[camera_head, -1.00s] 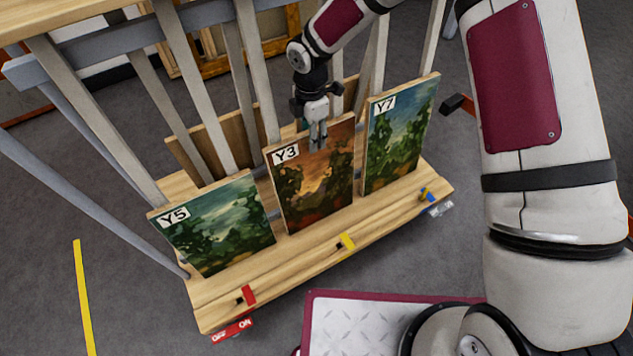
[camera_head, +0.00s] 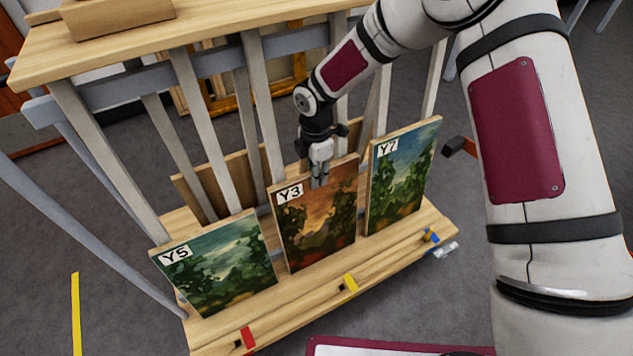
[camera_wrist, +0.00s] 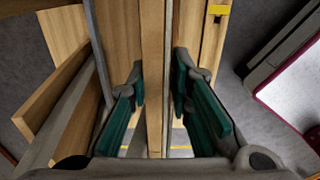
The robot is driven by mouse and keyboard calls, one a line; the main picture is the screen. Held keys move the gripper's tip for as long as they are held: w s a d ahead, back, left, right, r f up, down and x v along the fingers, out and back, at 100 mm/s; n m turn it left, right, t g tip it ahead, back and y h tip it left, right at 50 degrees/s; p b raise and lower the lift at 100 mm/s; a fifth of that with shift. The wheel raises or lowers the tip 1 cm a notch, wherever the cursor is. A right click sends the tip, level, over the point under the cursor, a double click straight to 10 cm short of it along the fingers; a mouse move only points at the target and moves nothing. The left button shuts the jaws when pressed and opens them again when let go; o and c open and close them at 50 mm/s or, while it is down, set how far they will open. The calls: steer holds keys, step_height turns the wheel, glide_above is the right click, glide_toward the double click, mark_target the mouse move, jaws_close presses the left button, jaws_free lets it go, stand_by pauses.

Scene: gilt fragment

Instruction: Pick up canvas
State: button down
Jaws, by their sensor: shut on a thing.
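The canvas Y3 (camera_head: 315,232) has an orange and dark-green landscape and stands on the wooden ledge of the rack, between two others. My gripper (camera_head: 319,180) is at its top edge, right of the Y3 label, and is shut on it. In the wrist view my gripper (camera_wrist: 158,95) has a green pad on each side of the canvas's wooden edge (camera_wrist: 153,60). The canvas Y5 (camera_head: 225,268) is to the left, and the canvas Y7 (camera_head: 400,175) is to the right. The lower fingers are partly hidden by perspective.
The wooden ledge (camera_head: 320,305) carries red, yellow and blue markers. Grey rack posts (camera_head: 205,135) stand behind the canvases, with a wooden top shelf (camera_head: 200,35) above. Brown boards lean behind Y3.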

steer(key=shift+w+r+p, duration=0.15)
steer(key=shift+r+p, duration=0.35)
steer(key=shift+r, duration=1.15)
steer(key=s+d+r+p, duration=0.1)
steer(key=s+r+p, duration=0.2)
steer(key=s, duration=0.6)
steer(key=s+d+r+p, duration=0.2)
steer(key=s+r+p, duration=0.1)
steer(key=s, duration=0.7)
steer(key=shift+s+r, duration=0.2)
steer(key=shift+s+d, duration=0.1)
